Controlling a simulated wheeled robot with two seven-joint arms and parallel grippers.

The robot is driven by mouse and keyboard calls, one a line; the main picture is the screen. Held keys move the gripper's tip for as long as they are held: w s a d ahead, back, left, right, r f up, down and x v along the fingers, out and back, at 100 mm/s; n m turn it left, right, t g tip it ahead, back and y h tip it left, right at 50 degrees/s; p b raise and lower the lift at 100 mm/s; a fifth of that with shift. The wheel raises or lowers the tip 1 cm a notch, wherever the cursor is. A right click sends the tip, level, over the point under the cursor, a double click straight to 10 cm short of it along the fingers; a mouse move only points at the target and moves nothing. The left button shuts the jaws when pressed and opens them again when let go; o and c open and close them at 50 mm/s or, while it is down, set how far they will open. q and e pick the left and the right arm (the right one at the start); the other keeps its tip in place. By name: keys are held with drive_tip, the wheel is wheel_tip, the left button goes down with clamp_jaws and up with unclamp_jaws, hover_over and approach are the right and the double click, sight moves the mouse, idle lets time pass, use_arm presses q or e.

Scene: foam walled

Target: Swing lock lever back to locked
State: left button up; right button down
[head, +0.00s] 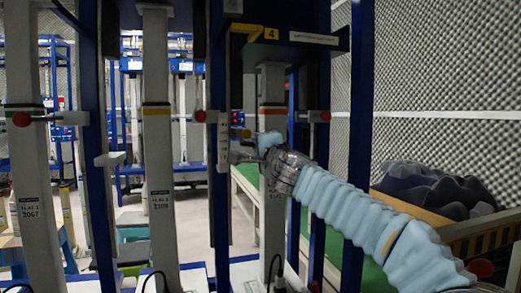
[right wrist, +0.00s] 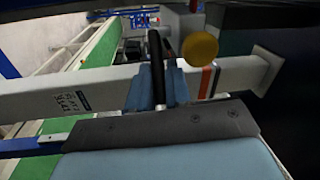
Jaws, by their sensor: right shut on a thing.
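A black rod-like lever (right wrist: 157,66) shows in the right wrist view, against a white post (right wrist: 235,75). In the head view the right arm comes in from the right, and the right gripper (head: 264,147) is at the middle of the white post (head: 272,88) under the number 4 sign. The lever is mostly hidden there by the gripper. A round yellow knob (right wrist: 200,47) is just right of the lever in the right wrist view, apart from the fingers. My left gripper is not in view.
Blue uprights (head: 218,190) and a white post (head: 157,130) with labels stand to the left. Red knobs (head: 201,116) stick out on rods, another one (head: 326,116) to the right. A wooden bin (head: 470,228) of dark foam stands at right. Foam walls line the room.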

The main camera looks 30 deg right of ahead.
drive_tip(key=c, duration=1.2)
unclamp_jaws()
drive_tip(key=shift+r, duration=0.1)
drive_tip(key=shift+o, duration=0.2)
drive_tip(key=shift+s, duration=0.1)
drive_tip(key=v, duration=1.3)
drive_tip(key=shift+s, duration=0.25)
drive_tip(key=shift+o, duration=0.2)
drive_tip(key=shift+a, duration=0.15)
